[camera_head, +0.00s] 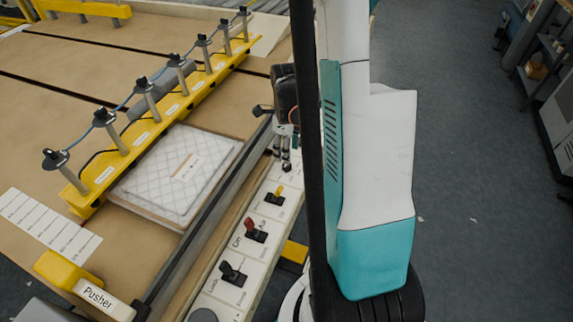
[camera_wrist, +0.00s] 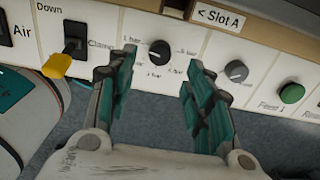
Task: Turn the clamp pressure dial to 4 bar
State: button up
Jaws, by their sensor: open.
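The black clamp dial (camera_wrist: 159,52) sits on the white control panel (camera_wrist: 210,48) in the wrist view, with small bar marks printed around it. The mark it points to is too small to read. My gripper (camera_wrist: 160,63) is open and empty. Its two fingers reach toward the panel, one to the left of the dial and one to the right, with visible gaps to it. In the head view my gripper (camera_head: 283,155) is over the far part of the panel, partly behind my arm. The dial cannot be made out there.
Left of the dial is a yellow lever (camera_wrist: 57,64) near the "Clamp" label. Right of it are a grey knob (camera_wrist: 236,71) and a green button (camera_wrist: 291,93). In the head view, a quilted white pad (camera_head: 178,172) lies on the table beside a yellow clamp bar (camera_head: 150,135).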

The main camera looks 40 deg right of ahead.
aim_at(287, 167)
notch_tip(287, 167, down, 6)
jog(key=shift+f+b, duration=0.1)
jog(key=shift+b, duration=0.75)
jog(key=c, duration=1.1)
